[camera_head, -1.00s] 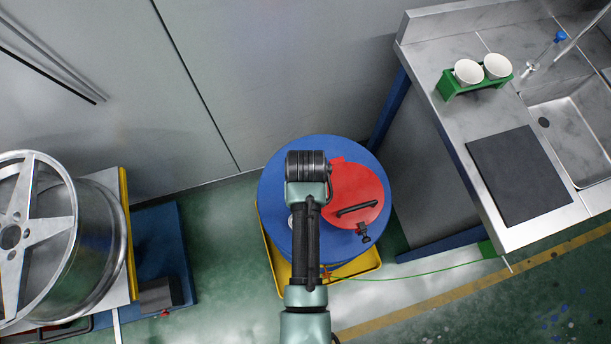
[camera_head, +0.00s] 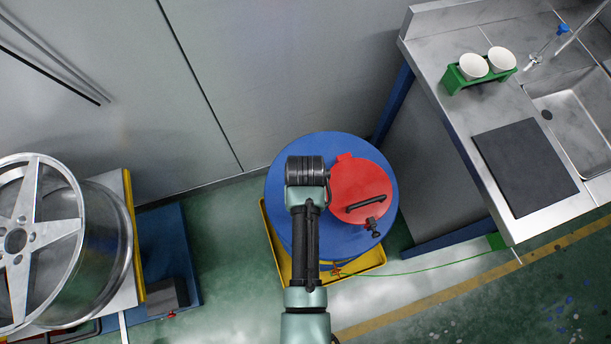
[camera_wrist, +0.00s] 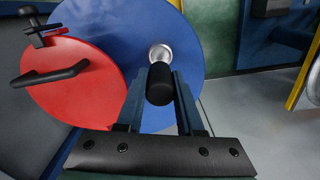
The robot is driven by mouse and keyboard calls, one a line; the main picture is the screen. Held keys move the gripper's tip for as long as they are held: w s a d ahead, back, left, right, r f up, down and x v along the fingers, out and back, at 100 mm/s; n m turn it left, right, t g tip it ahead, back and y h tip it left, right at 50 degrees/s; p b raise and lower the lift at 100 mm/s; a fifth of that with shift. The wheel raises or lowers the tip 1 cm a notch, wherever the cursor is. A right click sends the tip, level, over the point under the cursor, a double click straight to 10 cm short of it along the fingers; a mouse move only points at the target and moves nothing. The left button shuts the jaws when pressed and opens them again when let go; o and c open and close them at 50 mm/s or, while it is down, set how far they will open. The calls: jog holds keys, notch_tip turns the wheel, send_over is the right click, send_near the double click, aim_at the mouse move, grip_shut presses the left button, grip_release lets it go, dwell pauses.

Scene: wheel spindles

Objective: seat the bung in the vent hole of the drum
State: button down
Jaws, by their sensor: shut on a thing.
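The blue drum (camera_head: 285,195) stands upright with a red hatch lid (camera_head: 362,185) on the right of its top; drum top (camera_wrist: 205,50) and lid (camera_wrist: 75,85) also show in the wrist view. My gripper (camera_wrist: 161,80) is shut on the bung (camera_wrist: 160,88), a dark cylinder between its two fingers. A round silver fitting (camera_wrist: 160,54), apparently the vent hole's rim, shows just beyond the bung, which partly covers it. I cannot tell whether they touch. In the head view my arm hides the fingers, bung and fitting.
The drum stands in a yellow tray (camera_head: 368,262). A steel sink bench (camera_head: 455,125) with a green cup rack (camera_head: 466,79) is at right. A wheel (camera_head: 85,225) on a stand is at left. A wall is behind; a green cord (camera_head: 430,268) crosses the floor.

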jog(key=shift+f+b, duration=1.55)
jog(key=shift+f, duration=0.95)
jog(key=shift+p, duration=0.7)
jog(key=shift+f+b, duration=0.95)
jog(key=shift+f, duration=0.3)
jog(key=shift+r, duration=0.15)
jog(key=shift+r+p, duration=0.85)
jog(key=shift+p, duration=0.2)
jog(key=shift+p, duration=0.45)
dwell(0.7)
jog(key=shift+f+b, duration=0.7)
jog(key=shift+f, duration=0.25)
